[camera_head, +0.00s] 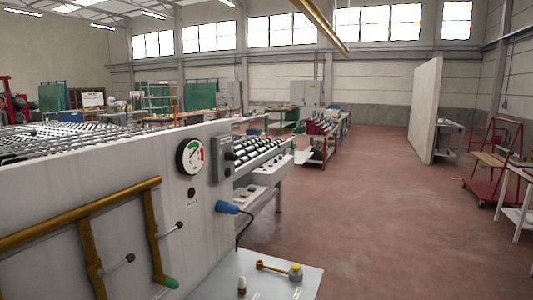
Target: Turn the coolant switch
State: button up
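The glass edger (100,190) is a large pale machine filling the left and front. On its panel a round gauge (190,157) has a white face with green and red zones. A grey box (222,158) with small round controls sits right of the gauge. A small dark round knob (191,193) is below the gauge. I cannot tell which of these controls is the coolant switch, or read any labels. My gripper is not in view.
Yellow pipes (80,215) with dark-knobbed levers run along the machine's front. A blue plug (227,208) with a cable sticks out below the box. A pale ledge (225,280) with small fittings is at the bottom. Red floor (390,220) is open to the right.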

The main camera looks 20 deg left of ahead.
aim_at(228, 155)
jog(key=i, duration=2.1)
jog(key=i+u, duration=0.15)
jog(key=u, duration=0.25)
jog(key=i+u, duration=0.15)
jog(key=u, duration=0.25)
jog(key=i+l+u, duration=0.1)
jog(key=u, duration=0.25)
jog(key=i+l+u, duration=0.15)
jog(key=u, duration=0.25)
